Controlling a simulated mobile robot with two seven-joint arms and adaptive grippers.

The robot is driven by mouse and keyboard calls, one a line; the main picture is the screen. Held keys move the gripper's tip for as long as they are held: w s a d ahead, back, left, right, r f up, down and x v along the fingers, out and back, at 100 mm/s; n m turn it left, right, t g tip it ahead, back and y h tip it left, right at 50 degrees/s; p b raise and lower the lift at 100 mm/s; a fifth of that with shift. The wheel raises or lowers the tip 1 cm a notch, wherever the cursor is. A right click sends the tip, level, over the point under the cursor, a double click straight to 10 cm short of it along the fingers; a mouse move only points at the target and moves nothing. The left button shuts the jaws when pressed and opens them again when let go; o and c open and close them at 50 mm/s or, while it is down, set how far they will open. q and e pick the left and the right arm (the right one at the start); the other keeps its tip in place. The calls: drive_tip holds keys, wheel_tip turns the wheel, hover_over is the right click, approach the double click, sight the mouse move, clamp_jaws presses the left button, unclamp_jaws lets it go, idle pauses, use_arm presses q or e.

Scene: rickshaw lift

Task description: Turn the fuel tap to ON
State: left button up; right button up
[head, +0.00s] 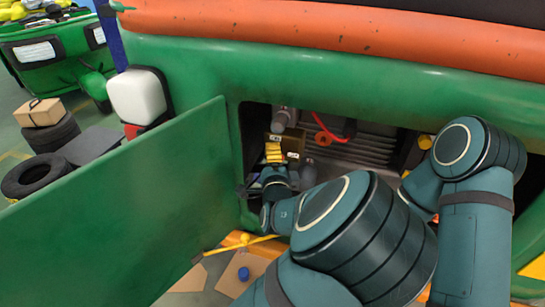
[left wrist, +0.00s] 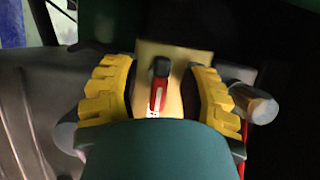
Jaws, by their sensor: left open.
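The fuel tap shows in the left wrist view as a small lever (left wrist: 158,92), red with a black end and a white mark, in front of a tan plate (left wrist: 188,52). The lever points along the gripper's length. My left gripper (left wrist: 160,88) is open, with one yellow ribbed finger on each side of the lever and a visible gap on both sides. In the head view my left gripper (head: 274,153) reaches into the dark compartment of the green vehicle. I cannot make out the lever there. My right arm shows at the right, but its gripper is hidden.
An open green door panel (head: 125,205) stands left of the compartment. A red hose (head: 325,130) and a ribbed grey part (head: 365,145) lie inside. A metal cylinder (left wrist: 254,102) is right of the gripper. A yellow bar (head: 240,245) crosses below the opening.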

use_arm(q)
drive_tip(key=shift+w, duration=0.2)
clamp_jaws()
